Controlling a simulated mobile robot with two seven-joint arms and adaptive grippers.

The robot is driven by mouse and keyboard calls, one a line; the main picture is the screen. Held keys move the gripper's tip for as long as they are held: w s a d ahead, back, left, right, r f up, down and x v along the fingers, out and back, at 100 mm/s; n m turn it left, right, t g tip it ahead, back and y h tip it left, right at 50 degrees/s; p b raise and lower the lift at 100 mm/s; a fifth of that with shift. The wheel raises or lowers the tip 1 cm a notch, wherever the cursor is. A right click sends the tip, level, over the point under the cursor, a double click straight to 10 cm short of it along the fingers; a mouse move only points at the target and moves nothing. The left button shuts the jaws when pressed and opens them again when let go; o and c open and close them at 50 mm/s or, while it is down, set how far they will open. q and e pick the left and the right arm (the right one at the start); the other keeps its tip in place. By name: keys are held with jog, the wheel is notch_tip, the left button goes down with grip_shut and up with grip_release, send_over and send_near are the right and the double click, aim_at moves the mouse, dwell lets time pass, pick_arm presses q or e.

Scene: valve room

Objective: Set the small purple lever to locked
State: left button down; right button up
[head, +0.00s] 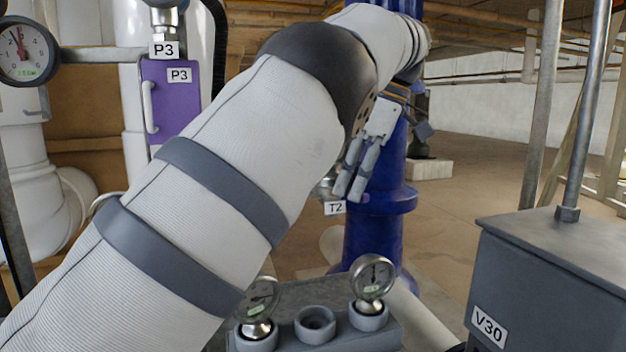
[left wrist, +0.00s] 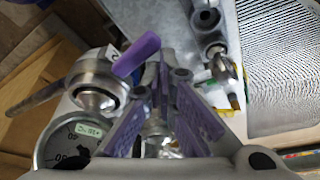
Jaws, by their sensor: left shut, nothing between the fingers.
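The small purple lever (left wrist: 137,55) shows in the left wrist view, slanting up to the right beside a silver valve body (left wrist: 98,88). My left gripper (left wrist: 164,66) is shut and empty, with its fingertips just right of the lever. Whether they touch it I cannot tell. In the head view my left gripper (head: 348,192) points down by the T2 tag (head: 335,208), in front of the blue pipe (head: 380,235). There the lever is mostly hidden, and its locked mark cannot be made out. My right gripper is not in view.
A purple P3 panel (head: 178,110) with a white handle stands at left, near a round gauge (head: 25,50). Two small gauges (head: 372,277) sit on a grey block (head: 318,335) at the front. A grey V30 box (head: 550,270) stands at right. Open floor lies behind it.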

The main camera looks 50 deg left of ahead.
pick_arm(q)
jog(key=shift+w+d, duration=0.25)
jog(key=shift+w, duration=0.3)
jog(key=shift+s+d, duration=0.15)
jog(key=shift+d, duration=0.6)
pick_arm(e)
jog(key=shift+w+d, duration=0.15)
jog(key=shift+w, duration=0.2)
